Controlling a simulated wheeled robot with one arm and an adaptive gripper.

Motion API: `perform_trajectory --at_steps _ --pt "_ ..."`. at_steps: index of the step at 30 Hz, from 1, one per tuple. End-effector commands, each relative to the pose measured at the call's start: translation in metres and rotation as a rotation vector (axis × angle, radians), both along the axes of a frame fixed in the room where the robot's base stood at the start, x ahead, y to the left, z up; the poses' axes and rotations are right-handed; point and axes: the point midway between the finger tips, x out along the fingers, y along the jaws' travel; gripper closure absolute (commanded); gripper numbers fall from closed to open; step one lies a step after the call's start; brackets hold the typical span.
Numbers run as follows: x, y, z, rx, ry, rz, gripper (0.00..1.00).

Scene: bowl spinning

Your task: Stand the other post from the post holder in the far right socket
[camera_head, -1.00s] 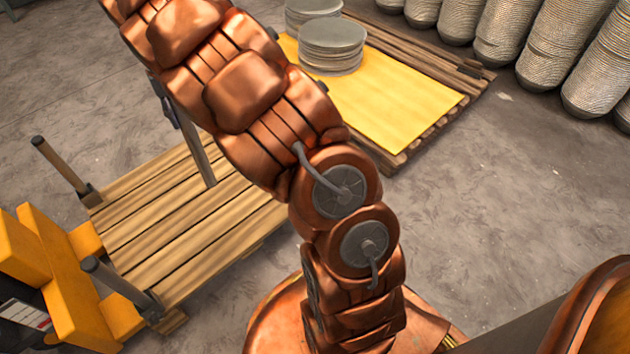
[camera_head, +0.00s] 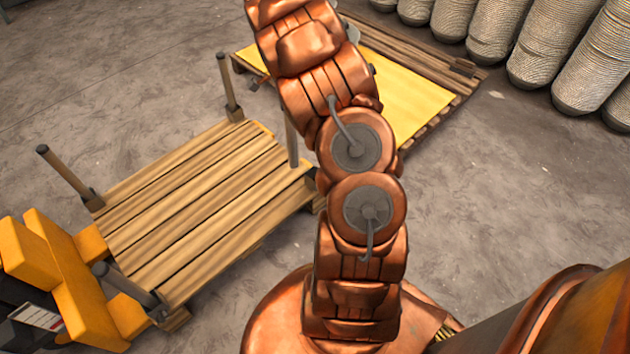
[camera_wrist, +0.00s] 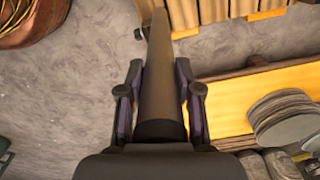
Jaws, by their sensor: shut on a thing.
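My gripper (camera_wrist: 160,95) is shut on a dark grey post (camera_wrist: 161,70) in the wrist view; the post runs away from the fingers toward the slatted wooden pallet (camera_wrist: 215,10). In the head view the held post (camera_head: 291,140) is upright by the right corner of the pallet (camera_head: 190,215), and my arm hides the gripper. The socket at that corner is not clearly visible, and I cannot tell whether the post's lower end touches anything. Other posts stand at the far corner (camera_head: 227,85) and left corner (camera_head: 68,175); a third (camera_head: 125,285) is at the near corner. I cannot make out the post holder.
A yellow pallet truck (camera_head: 70,285) is at the pallet's left end. Behind my arm lies another pallet with a yellow sheet (camera_head: 415,105); grey discs (camera_wrist: 285,115) lie on it. Ribbed stacks (camera_head: 540,45) line the back right. Floor at right is clear.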

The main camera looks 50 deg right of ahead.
Motion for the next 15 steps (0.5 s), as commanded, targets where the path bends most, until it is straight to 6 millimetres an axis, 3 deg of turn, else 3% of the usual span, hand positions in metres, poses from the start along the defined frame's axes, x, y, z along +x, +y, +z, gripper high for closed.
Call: perform_trajectory --at_steps 6,15 --pt "-0.026 -0.041 -0.013 0.000 0.002 -0.269 1.00" --pt "-0.043 -0.062 -0.025 -0.002 0.003 -0.423 1.00"
